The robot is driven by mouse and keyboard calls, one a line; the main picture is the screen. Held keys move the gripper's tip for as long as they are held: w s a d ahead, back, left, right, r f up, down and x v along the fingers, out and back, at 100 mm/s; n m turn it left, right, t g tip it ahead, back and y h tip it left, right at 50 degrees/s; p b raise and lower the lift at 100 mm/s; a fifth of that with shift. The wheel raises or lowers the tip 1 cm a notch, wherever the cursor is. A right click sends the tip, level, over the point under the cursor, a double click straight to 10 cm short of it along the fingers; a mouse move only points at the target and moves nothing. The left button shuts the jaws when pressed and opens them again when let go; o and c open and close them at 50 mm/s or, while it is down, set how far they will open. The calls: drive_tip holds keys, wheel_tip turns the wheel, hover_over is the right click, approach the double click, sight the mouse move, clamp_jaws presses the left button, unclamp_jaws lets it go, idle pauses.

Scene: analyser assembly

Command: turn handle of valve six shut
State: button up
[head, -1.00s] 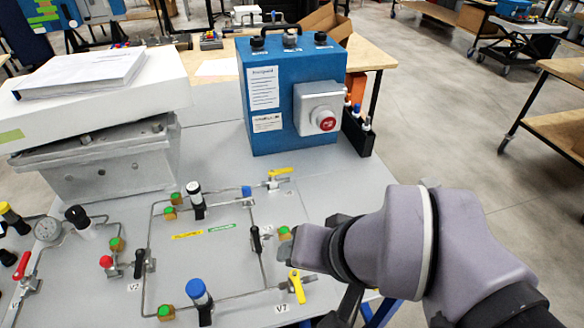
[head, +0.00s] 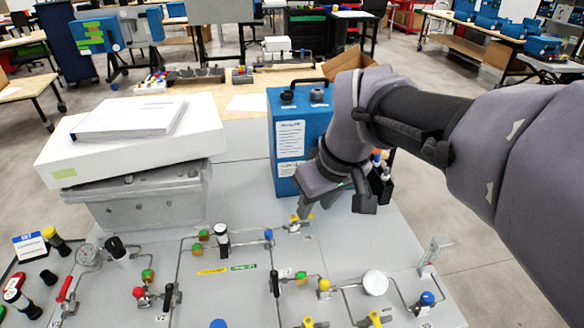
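A small valve with a yellow handle (head: 294,218) sits at the back of the grey panel (head: 235,290), in front of the blue box. The tag beside it is too small to read, so I cannot confirm it is valve six. My gripper (head: 335,203) is over this valve, coming in from the right. One dark finger shows to the right of the valve. The wrist and the fingers hide part of the handle, so I cannot tell its angle or whether I touch it.
The blue box (head: 290,150) stands just behind the valve. Pipes, gauges and other valves cover the panel, including a black handle (head: 275,284) and a white gauge (head: 375,282) nearer me. A grey block with a white case (head: 60,150) and papers on it stands at left.

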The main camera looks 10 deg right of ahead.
drive_tip(key=w+d+r+n+g+p, duration=0.2)
drive_tip(key=w+n+p, duration=0.5)
drive_tip(key=w, duration=0.6)
drive_tip(key=w+d+f+n+g+h+p, duration=0.1)
drive_tip(key=w+d+f+n+g+p, duration=0.1)
drive_tip(key=w+f+n+p, duration=0.45)
drive_tip(key=shift+n, duration=0.25)
drive_tip(key=f+b, duration=0.1)
drive_tip(key=f, duration=0.5)
drive_tip(key=w+f+b, duration=0.1)
drive_tip(key=f+b, duration=0.1)
drive_tip(key=f, duration=0.5)
drive_tip(key=w+f+b, duration=0.1)
drive_tip(key=f+b, duration=0.1)
drive_tip(key=f, duration=0.5)
drive_tip(key=shift+a+f, duration=0.2)
drive_tip(key=shift+f, duration=0.05)
clamp_jaws()
